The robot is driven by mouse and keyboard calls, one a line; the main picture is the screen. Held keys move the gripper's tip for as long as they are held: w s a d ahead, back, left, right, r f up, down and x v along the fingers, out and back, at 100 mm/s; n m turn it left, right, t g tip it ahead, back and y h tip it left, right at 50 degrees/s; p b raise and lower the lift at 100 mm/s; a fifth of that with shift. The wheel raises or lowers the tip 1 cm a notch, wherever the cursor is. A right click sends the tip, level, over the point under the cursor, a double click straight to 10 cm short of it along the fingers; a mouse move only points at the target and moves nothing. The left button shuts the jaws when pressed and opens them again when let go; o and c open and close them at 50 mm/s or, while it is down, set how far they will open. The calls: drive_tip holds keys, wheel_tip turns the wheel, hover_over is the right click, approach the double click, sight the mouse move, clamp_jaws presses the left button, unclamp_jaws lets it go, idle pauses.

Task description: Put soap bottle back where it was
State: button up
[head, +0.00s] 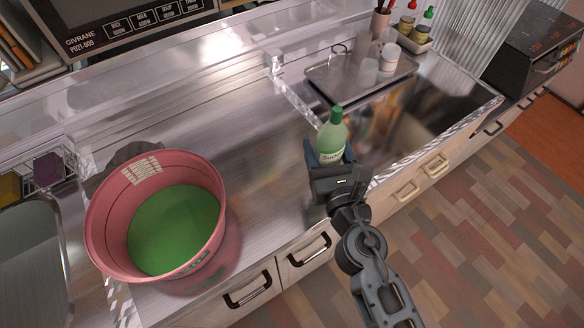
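The soap bottle (331,137) is pale green with a darker green cap and a light label. It stands nearly upright in my gripper (324,155), near the front edge of the metal counter. The fingers are on either side of the bottle's lower part and appear closed on it. The bottle's base is hidden by the gripper, so I cannot tell whether it touches the counter.
A pink bucket (101,233) with a green inside stands on the metal counter (262,125) at the left. A metal tray (335,84) with cups is at the back right, near condiment bottles (406,25). Counter between bucket and bottle is clear. Drawers line the front.

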drive_tip(key=a+f, duration=0.1)
drive_tip(key=a, duration=0.1)
drive_tip(key=a+f+b, duration=0.1)
drive_tip(key=a, duration=0.1)
drive_tip(key=a+f+b, duration=0.1)
drive_tip(key=a+f, duration=0.1)
drive_tip(key=shift+a, duration=0.25)
drive_tip(key=shift+a+f, duration=0.15)
drive_tip(key=shift+f, duration=0.05)
drive_tip(key=shift+f+b, duration=1.3)
drive_tip(key=shift+f, duration=0.5)
drive_tip(key=shift+f, duration=0.15)
drive_tip(key=o, duration=1.2)
